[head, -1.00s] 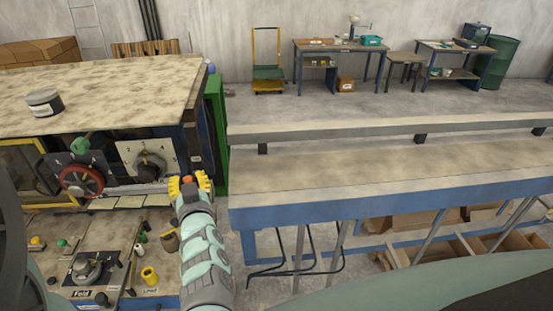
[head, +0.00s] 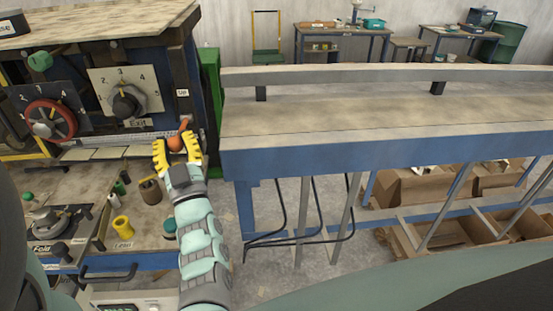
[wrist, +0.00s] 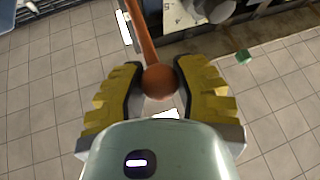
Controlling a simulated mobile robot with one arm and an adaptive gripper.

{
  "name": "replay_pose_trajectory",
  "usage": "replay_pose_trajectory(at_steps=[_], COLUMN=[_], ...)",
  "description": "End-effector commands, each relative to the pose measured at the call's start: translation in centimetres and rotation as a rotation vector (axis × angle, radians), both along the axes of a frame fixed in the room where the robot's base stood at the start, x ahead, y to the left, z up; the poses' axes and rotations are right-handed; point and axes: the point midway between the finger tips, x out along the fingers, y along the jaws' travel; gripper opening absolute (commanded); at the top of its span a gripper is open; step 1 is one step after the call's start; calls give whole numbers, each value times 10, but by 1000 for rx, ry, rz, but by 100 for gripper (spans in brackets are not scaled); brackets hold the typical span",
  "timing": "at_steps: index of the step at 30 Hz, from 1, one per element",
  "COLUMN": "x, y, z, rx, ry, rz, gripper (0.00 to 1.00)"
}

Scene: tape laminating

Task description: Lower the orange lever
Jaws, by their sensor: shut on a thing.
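The orange lever (head: 183,126) is on the right end of the machine's front, below the "UP" label. Its stem slants down to a round knob at the lower end. My gripper (head: 176,146), with yellow fingers, is shut on the knob from below and in front. In the wrist view, the knob (wrist: 160,82) sits between the two fingers of my gripper (wrist: 160,86), and the stem runs up from it. The lever's pivot is not clear in either view.
To the left are a dial (head: 128,102), a red handwheel (head: 50,121) and a lower bench (head: 76,187) with a yellow spool (head: 122,227) and small knobs. A long blue-edged table (head: 380,153) stands close on the right. Floor shows between them.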

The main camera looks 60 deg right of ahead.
Motion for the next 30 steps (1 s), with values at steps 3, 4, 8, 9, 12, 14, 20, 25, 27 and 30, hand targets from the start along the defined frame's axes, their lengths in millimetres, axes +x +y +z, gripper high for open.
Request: replay_pose_trajectory(at_steps=[3, 4, 8, 9, 12, 14, 20, 25, 27, 30], x=[-1, -1, -1, -1, -1, -1, -1, -1, 0, 0], y=[1, 1, 1, 1, 1, 1, 0, 1, 1, 1], z=[-7, -8, -11, -11, -12, -13, -13, -13, -13, -13], rx=[-1, -1, 1, 1, 2, 4, 5, 5, 4, 5], ry=[0, 0, 2, 3, 4, 4, 5, 6, 6, 5], rz=[2, 2, 1, 1, 0, 0, 0, 1, 1, 1], gripper=[0, 0, 0, 0, 0, 0, 0, 35, 43, 53])
